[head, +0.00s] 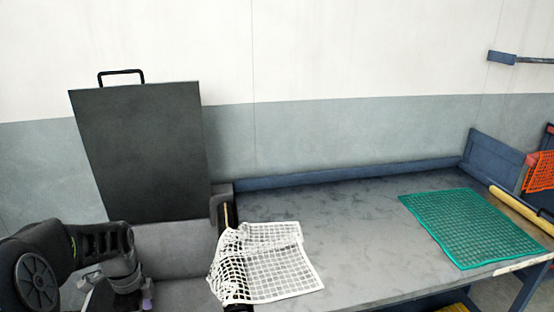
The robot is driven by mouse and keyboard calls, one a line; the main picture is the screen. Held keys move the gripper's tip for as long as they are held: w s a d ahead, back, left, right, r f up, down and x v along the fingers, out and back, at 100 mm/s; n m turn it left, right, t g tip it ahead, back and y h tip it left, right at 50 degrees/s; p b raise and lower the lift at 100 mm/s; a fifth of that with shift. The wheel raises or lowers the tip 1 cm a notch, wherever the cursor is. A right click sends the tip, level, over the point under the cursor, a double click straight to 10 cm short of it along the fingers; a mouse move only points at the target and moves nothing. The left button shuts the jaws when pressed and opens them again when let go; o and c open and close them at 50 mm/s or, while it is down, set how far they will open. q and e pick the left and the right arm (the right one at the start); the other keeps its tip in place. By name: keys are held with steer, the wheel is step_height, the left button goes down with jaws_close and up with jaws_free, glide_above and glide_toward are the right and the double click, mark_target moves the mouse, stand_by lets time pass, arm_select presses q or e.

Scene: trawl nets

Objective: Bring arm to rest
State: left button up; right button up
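My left arm comes in at the lower left, and my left gripper (121,293) is at the bottom edge of the view. Its fingertips are cut off or hidden, so I cannot tell whether it is open or shut. No net shows at the visible part of it. A white net (272,270) lies to its right, partly on the grey table (350,225) and bunched over the table's left edge. A green net (475,228) lies flat on the right part of the table. My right gripper is not in view.
A dark upright panel (140,150) with a handle stands behind my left arm. An orange net (540,172) hangs at the far right, near a yellow tube (520,210). A blue-ended bar (503,57) is on the wall. The table between the white and green nets is clear.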

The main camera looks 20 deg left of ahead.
arm_select(q)
steer(key=w+d+f+n+h, duration=0.15)
steer(key=w+d+f, duration=0.25)
steer(key=d+f, duration=0.45)
steer(key=w+d+f+n+h, duration=0.1)
steer(key=w+d+f+n, duration=0.1)
steer(key=w+d+f, duration=0.45)
steer(key=s+d+f+n, duration=0.2)
steer(key=s+d+f, duration=0.2)
steer(key=d, duration=0.5)
steer(key=s+d+f+n+h, duration=0.1)
steer(key=s+d+f+n, duration=0.2)
steer(key=d, duration=0.6)
steer(key=s+d+f+n, duration=0.3)
steer(key=s+d+f, duration=0.2)
steer(key=d, duration=0.4)
steer(key=shift+s+d+f+h, duration=0.3)
steer(key=shift+s+f+h, duration=0.05)
steer(key=shift+s+f, duration=0.05)
steer(key=shift+n, duration=0.25)
